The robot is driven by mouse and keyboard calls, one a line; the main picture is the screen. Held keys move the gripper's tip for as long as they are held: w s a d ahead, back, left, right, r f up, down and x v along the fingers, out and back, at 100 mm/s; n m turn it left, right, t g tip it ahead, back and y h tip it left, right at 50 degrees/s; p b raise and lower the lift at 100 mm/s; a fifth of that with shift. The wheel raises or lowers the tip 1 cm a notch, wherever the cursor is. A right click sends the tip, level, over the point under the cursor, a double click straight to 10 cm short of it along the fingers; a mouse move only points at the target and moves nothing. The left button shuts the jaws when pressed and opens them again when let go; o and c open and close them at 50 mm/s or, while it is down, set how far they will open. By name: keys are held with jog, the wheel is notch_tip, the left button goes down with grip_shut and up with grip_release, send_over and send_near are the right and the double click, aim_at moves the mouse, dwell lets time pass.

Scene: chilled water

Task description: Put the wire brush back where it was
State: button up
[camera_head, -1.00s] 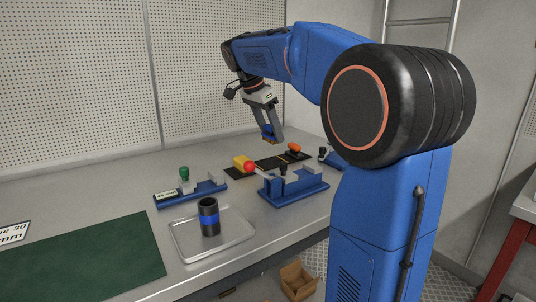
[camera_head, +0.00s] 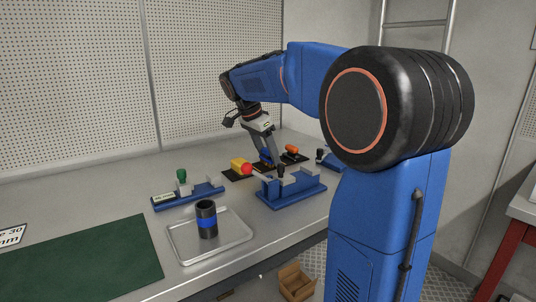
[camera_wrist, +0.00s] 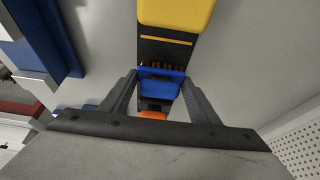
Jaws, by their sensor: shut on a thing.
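The wire brush (camera_wrist: 160,85) has a blue body, with a row of brownish bristles at its edge in the wrist view. My gripper (camera_wrist: 160,90) is shut on it, one finger on each side. In the head view my gripper (camera_head: 267,160) is low over the black mat (camera_head: 233,176), between a yellow block (camera_head: 239,163) and an orange-topped tool (camera_head: 291,149). The brush shows there as a small blue patch (camera_head: 265,157). The mat carries a yellow line in the wrist view (camera_wrist: 166,41). I cannot tell whether the brush touches the mat.
A blue fixture (camera_head: 291,192) stands just in front of the mat, with a red ball (camera_head: 247,169) near its left end. Another blue fixture (camera_head: 205,193) is farther left. A metal tray (camera_head: 238,240) holds a black cylinder with a blue band (camera_head: 206,220). A pegboard wall (camera_head: 210,70) stands behind.

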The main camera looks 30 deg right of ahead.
jog(key=o, duration=0.9)
jog(key=shift+o, duration=0.2)
jog(key=v, duration=1.2)
jog(key=shift+s+r, duration=0.1)
